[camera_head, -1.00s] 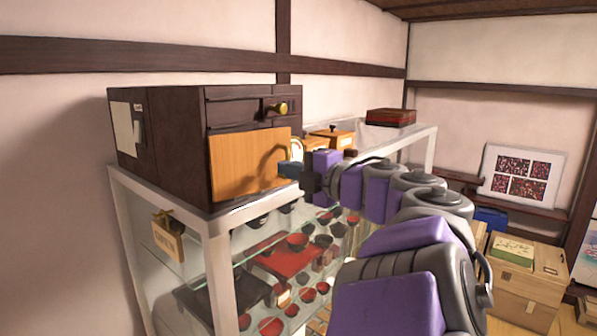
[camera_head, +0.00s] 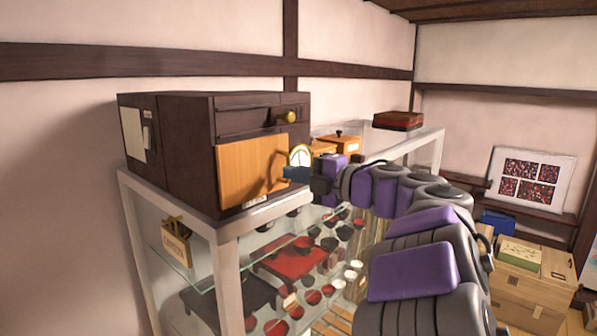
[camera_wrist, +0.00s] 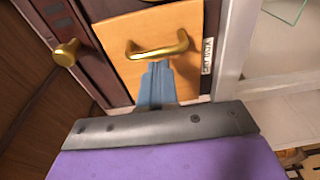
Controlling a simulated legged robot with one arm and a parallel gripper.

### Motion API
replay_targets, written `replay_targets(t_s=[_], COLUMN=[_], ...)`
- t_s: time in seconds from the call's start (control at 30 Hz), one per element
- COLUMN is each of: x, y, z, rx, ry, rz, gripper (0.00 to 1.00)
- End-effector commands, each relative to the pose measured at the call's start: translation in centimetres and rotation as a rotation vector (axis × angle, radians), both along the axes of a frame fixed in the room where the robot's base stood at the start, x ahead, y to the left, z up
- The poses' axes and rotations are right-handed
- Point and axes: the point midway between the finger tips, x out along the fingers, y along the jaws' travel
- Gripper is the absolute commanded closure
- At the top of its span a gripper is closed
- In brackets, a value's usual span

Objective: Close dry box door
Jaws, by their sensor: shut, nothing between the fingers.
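The dry box is a dark brown wooden cabinet (camera_head: 165,150) on top of a glass case. Its orange wooden door (camera_head: 240,172) lies close to the box front; I cannot tell whether it is fully flush. A curved brass handle (camera_wrist: 157,46) is on the door, which fills the upper middle of the wrist view. My gripper (camera_head: 290,173), with blue fingers, is at the door's right side near the handle. In the wrist view the fingers (camera_wrist: 157,68) are together, their tips just below the handle; contact is unclear.
A brass knob (camera_head: 288,117) sticks out above the door. A round gauge (camera_head: 301,155) is right of it. The white-framed glass case (camera_head: 228,260) holds red and black bowls. Small wooden boxes (camera_head: 340,143) stand behind my gripper.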

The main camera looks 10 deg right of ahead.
Motion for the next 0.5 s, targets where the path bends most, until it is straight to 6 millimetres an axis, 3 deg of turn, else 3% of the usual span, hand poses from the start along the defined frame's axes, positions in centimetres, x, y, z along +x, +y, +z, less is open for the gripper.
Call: replay_targets(t_s=[0.27,0.5], x=[1.6,1.5], y=[-0.3,0.2], z=[0.0,0.0], rx=[0.004,0.001], ry=[0.000,-0.001], rz=[0.088,0.096], gripper=[1.00,1.00])
